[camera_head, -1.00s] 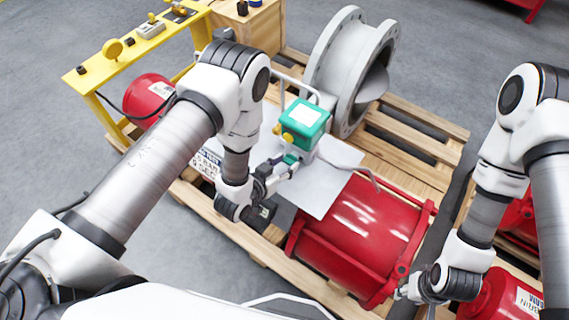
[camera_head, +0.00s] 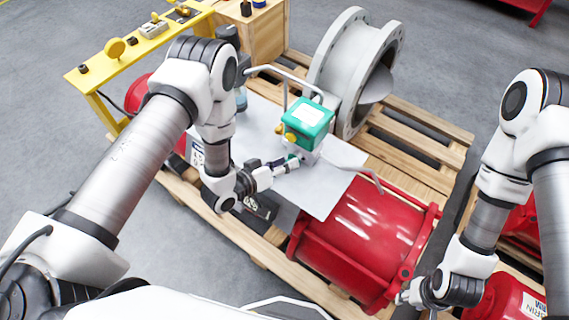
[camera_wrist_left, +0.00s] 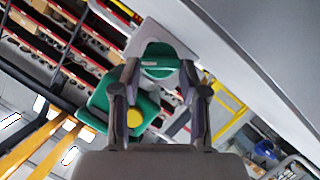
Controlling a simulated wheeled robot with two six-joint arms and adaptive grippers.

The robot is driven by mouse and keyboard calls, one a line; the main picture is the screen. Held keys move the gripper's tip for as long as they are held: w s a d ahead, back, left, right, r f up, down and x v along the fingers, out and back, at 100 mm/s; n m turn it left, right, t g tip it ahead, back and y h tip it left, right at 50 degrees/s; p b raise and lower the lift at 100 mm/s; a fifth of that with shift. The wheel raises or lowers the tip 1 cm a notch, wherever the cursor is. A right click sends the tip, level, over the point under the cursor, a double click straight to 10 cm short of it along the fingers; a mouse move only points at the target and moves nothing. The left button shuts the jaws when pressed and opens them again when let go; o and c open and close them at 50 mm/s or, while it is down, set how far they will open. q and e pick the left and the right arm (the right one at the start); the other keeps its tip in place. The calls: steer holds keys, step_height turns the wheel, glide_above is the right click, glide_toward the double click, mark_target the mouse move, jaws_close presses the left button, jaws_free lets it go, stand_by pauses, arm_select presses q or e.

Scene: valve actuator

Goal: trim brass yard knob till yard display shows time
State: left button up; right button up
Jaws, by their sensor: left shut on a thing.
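A green-topped box (camera_head: 304,118) with a white top face stands on the grey plate between the grey valve and the red cylinder. A yellow, brass-like knob (camera_head: 289,137) sits on its side; it also shows in the left wrist view (camera_wrist_left: 134,118). My left gripper (camera_head: 292,162) is at the box's lower front, below this knob. Its fingers are shut on a green rounded knob (camera_wrist_left: 160,60), and the yellow knob is outside them. I cannot read any display. My right gripper (camera_head: 403,296) is by the red cylinder's near end, its fingers too small to judge.
The red cylinder (camera_head: 365,235) and grey flanged valve (camera_head: 345,75) lie on a wooden pallet (camera_head: 425,145). Bent grey pipes (camera_head: 355,172) pass close to the box. A yellow stand (camera_head: 150,48) with small fittings is at upper left. Grey floor is free at far left.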

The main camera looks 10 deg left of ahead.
arm_select(q)
steer(key=shift+f, duration=0.1)
steer(key=o, duration=1.1)
steer(key=shift+o, duration=0.2)
steer(key=v, duration=1.2)
